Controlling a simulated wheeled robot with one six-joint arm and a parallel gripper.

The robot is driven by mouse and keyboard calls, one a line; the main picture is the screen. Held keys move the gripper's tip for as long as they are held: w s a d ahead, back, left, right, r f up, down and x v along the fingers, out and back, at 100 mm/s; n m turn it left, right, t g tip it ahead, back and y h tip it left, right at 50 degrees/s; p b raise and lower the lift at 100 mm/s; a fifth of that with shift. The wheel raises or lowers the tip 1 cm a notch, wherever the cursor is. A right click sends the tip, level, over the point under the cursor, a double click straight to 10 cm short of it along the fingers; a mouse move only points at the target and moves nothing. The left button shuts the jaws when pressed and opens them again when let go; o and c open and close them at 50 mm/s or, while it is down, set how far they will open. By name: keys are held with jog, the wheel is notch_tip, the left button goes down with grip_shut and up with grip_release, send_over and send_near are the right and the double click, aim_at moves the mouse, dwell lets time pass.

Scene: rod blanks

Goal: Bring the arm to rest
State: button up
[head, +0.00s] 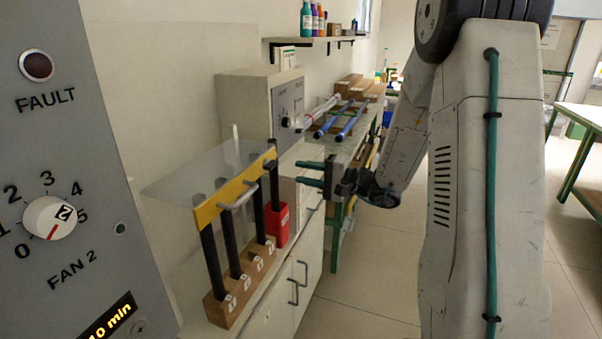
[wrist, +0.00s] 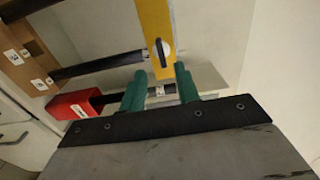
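My gripper (head: 311,174) reaches out to the left at the middle of the head view, with its two green fingers apart and nothing seen between them. In the wrist view its fingers (wrist: 160,88) are also apart. Several black rods (head: 235,225) stand upright in a numbered wooden block (head: 229,307), left of my gripper. A red holder (head: 283,226) with a black rod stands behind the block; it also shows beyond the fingers in the wrist view (wrist: 78,106). Whether the fingers touch anything cannot be told.
A yellow bar (head: 207,212) with a handle and a clear panel (head: 190,180) stands over the rods. A grey control panel (head: 70,150) fills the near left. Behind my gripper are a cream machine (head: 245,105) and blue rods (head: 350,122) on a bench. Open floor (head: 370,270) lies to the right.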

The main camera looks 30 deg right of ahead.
dwell(0.4)
jog(key=s+a+f+n+g, duration=0.1)
jog(key=s+a+n+g, duration=0.1)
jog(key=s+a+g, duration=0.5)
jog(key=s+a+f+n+g, duration=0.1)
jog(key=s+a+g, duration=0.4)
jog(key=s, duration=0.4)
jog(key=s+r+n+h, duration=0.3)
jog(key=s+h, duration=0.2)
jog(key=s, duration=0.3)
jog(key=s+r+n+h, duration=0.4)
jog(key=s+h, duration=0.2)
jog(key=s, duration=0.3)
jog(key=shift+s+d+g, duration=0.2)
jog(key=shift+d+g, duration=0.2)
